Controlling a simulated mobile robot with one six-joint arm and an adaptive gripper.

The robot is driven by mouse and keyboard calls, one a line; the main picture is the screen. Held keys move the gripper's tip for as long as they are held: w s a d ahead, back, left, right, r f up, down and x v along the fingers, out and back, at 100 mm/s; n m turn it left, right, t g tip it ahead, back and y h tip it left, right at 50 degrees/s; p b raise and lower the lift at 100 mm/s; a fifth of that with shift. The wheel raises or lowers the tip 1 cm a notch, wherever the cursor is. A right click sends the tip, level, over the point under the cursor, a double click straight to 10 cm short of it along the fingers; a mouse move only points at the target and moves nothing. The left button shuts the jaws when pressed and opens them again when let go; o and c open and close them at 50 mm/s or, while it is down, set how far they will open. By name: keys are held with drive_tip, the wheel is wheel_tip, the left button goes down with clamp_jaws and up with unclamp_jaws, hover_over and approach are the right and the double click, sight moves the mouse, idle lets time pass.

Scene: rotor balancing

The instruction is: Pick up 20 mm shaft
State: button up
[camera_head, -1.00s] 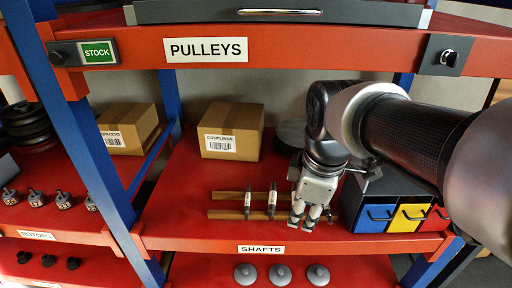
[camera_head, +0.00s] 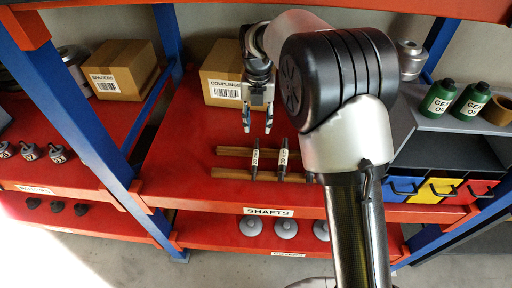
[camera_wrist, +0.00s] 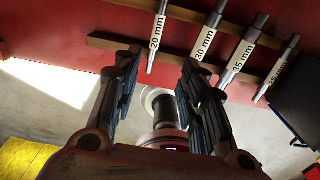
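The 20 mm shaft (camera_wrist: 157,38) is a thin steel rod with a white label, leftmost of a row of shafts in the wrist view. In the head view, the leftmost visible shaft (camera_head: 254,160) appears to be this one; its label is too small to read there. It rests across two wooden rails (camera_head: 232,174). My gripper (camera_head: 258,124) is open and empty, fingers pointing down, and appears above the shelf near the far end of the shafts. In the wrist view its spread fingers (camera_wrist: 160,64) flank the shaft's lower end in the picture, without visible contact.
Neighbouring shafts labelled 30 mm (camera_wrist: 207,42) and 35 mm (camera_wrist: 241,56) lie beside it, with another further right. A couplings box (camera_head: 222,88) stands behind my gripper. Coloured bins (camera_head: 440,190) stand at the right. The red shelf left of the rails is clear.

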drive_tip(key=b, duration=0.4)
hover_over(255, 160)
drive_tip(key=f, duration=1.2)
drive_tip(key=shift+d, duration=0.4)
drive_tip(key=shift+a+f+b, duration=0.2)
drive_tip(key=shift+f+b, duration=0.4)
drive_tip(key=shift+f, duration=0.7)
drive_tip(key=shift+a+f+b, duration=0.2)
drive_tip(key=shift+f+b, duration=0.35)
drive_tip(key=shift+f, duration=0.75)
drive_tip(key=shift+c, duration=0.3)
clamp_jaws()
drive_tip(key=shift+r, duration=0.1)
